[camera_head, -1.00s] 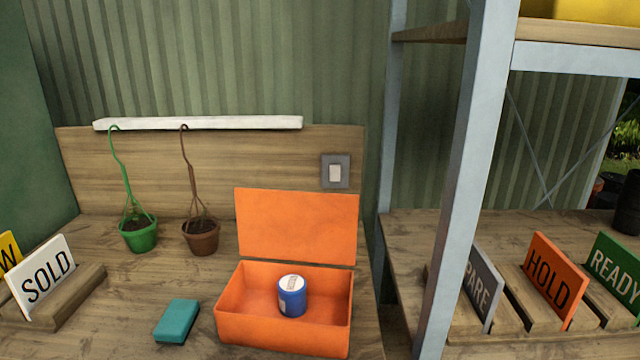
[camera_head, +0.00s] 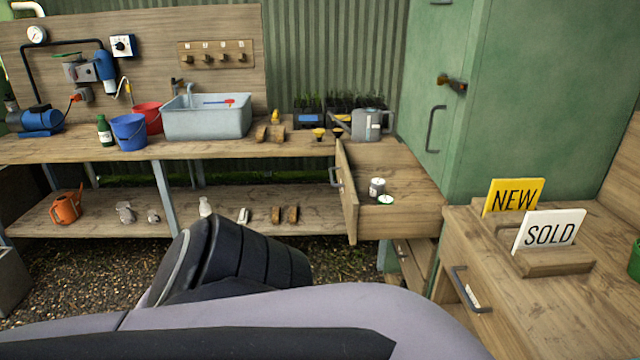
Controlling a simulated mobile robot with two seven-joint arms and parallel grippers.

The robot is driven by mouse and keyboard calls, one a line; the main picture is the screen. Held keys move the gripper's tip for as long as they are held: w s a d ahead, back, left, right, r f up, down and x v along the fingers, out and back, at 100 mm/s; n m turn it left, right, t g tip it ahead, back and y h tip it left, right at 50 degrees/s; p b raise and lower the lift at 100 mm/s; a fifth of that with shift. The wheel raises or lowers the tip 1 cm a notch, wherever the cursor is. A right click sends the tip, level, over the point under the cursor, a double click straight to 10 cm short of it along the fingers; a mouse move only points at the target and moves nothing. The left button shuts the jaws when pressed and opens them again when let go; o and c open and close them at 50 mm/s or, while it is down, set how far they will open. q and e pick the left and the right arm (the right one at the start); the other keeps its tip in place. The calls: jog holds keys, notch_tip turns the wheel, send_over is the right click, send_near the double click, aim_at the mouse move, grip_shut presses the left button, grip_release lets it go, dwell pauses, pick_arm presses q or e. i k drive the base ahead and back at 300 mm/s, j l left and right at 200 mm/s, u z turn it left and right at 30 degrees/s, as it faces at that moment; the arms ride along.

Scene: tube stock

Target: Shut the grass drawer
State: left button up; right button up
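A wooden drawer (camera_head: 400,221) stands pulled out to the left from the bench beside the green cabinet. Its front panel (camera_head: 348,205) faces left and carries a grey handle (camera_head: 335,178). A small tin (camera_head: 377,187) and a small white-and-green round item (camera_head: 386,199) lie inside it. I see no readable label, so I cannot tell whether it is the grass drawer. One of my arms crosses the bottom of the view, below and left of the drawer. Neither gripper shows.
A second drawer with a grey handle (camera_head: 470,290) is at lower right, under NEW (camera_head: 513,197) and SOLD (camera_head: 548,231) signs. The green cabinet (camera_head: 520,100) stands behind the open drawer. A sink bench (camera_head: 240,147) runs along the left. Gravel floor lies below.

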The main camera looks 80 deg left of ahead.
aim_at(415, 213)
jog(key=u, duration=2.35)
jog(key=z, duration=0.35)
jog(key=i+j+z, duration=0.2)
jog(key=z, duration=0.2)
jog(key=i+j+z, duration=0.2)
jog(key=z, duration=0.15)
jog(key=i+j, duration=0.15)
jog(key=j, duration=0.15)
jog(key=i+j+z, duration=0.1)
jog(key=j, duration=0.25)
jog(key=i+j, duration=0.2)
jog(key=j, duration=0.15)
jog(key=i+j+z, duration=0.1)
jog(key=j, duration=0.2)
